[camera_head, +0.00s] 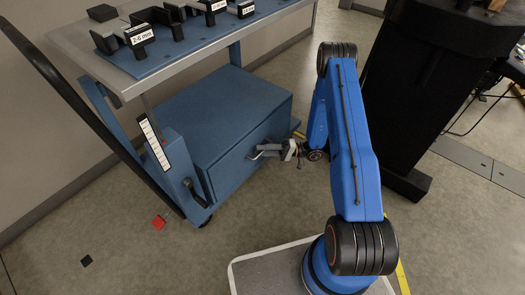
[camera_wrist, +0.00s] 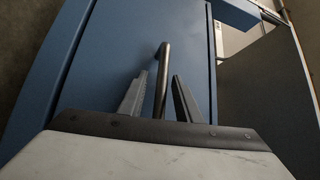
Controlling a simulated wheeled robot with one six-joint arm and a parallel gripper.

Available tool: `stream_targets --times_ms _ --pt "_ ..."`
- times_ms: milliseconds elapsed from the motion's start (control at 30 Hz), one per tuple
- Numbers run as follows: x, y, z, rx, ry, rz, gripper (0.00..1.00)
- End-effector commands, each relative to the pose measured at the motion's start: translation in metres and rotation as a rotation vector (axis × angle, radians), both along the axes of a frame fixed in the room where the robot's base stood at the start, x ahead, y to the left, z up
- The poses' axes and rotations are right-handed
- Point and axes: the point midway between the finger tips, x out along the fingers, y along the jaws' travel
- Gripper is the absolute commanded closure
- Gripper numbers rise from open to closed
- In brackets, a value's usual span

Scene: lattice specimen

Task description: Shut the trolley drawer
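The blue trolley (camera_head: 255,45) stands at the left, with a blue drawer unit (camera_head: 225,100) under its grey top. The drawer front (camera_head: 240,150) faces my arm; it also fills much of the wrist view (camera_wrist: 115,65). I cannot tell how far the drawer stands out. Its metal bar handle (camera_wrist: 163,70) sticks out toward the wrist camera. My gripper (camera_head: 262,151) is at the drawer front. In the wrist view its two fingers (camera_wrist: 158,98) are apart, one on each side of the handle, with gaps showing. The handle's lower end is hidden by the gripper body.
Labelled dark blocks (camera_head: 140,36) stand on the trolley top. A black push handle (camera_head: 60,85) slopes along its left side. A black cabinet (camera_head: 425,80) stands close to the right of my arm. A red floor marker (camera_head: 159,222) lies at the front left, where the floor is mostly clear.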

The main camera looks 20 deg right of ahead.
Motion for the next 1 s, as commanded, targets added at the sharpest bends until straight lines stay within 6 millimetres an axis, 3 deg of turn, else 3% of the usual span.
stream_targets --times_ms 167,800,1000 --pt "-0.002 -0.018 -0.002 0.000 -0.001 -0.004 0.69" --pt "-0.019 -0.138 -0.019 0.001 -0.003 -0.005 0.69" --pt "-0.023 -0.161 -0.022 0.001 -0.001 -0.003 0.69"
